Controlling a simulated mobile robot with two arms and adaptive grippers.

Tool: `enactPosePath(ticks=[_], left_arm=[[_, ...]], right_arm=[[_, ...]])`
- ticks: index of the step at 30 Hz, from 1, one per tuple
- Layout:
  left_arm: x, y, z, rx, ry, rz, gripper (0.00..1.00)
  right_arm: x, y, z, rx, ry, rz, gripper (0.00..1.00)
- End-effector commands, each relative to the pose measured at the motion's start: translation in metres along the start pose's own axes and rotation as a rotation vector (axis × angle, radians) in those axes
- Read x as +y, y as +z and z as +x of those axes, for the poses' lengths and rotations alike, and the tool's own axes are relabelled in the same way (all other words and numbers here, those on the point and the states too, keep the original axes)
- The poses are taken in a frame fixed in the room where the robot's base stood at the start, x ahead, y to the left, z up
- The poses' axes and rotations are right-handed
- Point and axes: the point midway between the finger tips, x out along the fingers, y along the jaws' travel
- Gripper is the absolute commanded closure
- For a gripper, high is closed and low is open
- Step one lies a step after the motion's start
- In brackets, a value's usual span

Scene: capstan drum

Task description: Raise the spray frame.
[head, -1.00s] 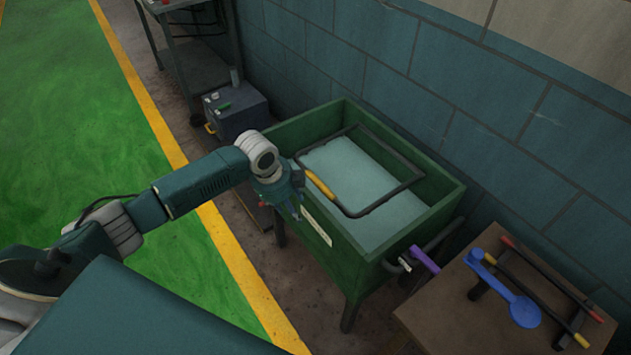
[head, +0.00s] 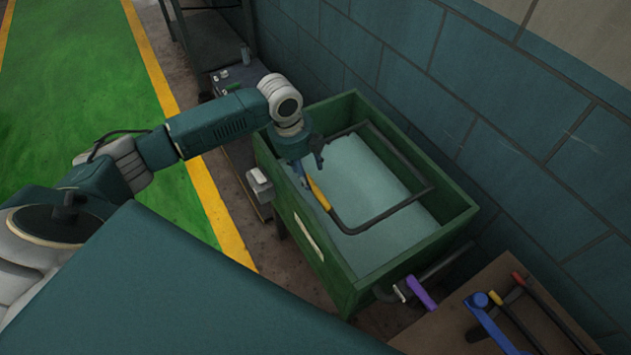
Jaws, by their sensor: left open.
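The spray frame (head: 381,216) is a thin black bent bar with a yellow grip (head: 319,194) on its left side. It lies low over the pale surface (head: 368,180) inside the green tank (head: 325,254). My left gripper (head: 309,170) comes in over the tank's left wall. Its fingers are open and point down, just above the upper end of the yellow grip. I cannot tell whether they touch it. The far left corner of the frame is partly hidden by the gripper. My right gripper is not in view.
A purple handle (head: 421,292) sticks out of the tank's near right end. A block wall (head: 480,125) runs behind the tank. A small grey box (head: 262,184) sits on the tank's left side.

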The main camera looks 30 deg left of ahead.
Motion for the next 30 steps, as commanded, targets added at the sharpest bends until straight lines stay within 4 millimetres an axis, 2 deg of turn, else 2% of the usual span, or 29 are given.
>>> enactPosePath(ticks=[8, 11, 15, 20, 26, 27, 30], left_arm=[[0.000, -0.002, 0.054, 0.003, 0.003, -0.004, 0.52], [0.001, -0.002, 0.070, 0.002, 0.003, -0.002, 0.52], [0.000, -0.001, 0.086, 0.002, 0.001, -0.002, 0.52], [0.001, -0.001, 0.092, 0.000, 0.001, -0.001, 0.52], [0.001, -0.001, 0.093, 0.000, 0.001, -0.001, 0.52], [0.001, -0.001, 0.093, 0.000, 0.001, -0.001, 0.54], [0.001, -0.001, 0.092, 0.000, 0.001, -0.001, 0.74]], right_arm=[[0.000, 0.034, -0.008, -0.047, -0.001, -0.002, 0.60], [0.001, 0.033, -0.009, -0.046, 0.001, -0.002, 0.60], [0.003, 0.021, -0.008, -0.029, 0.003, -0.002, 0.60], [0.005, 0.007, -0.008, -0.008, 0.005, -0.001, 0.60], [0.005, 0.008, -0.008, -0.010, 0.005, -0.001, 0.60], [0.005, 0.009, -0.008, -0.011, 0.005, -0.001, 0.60], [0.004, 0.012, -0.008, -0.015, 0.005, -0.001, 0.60]])
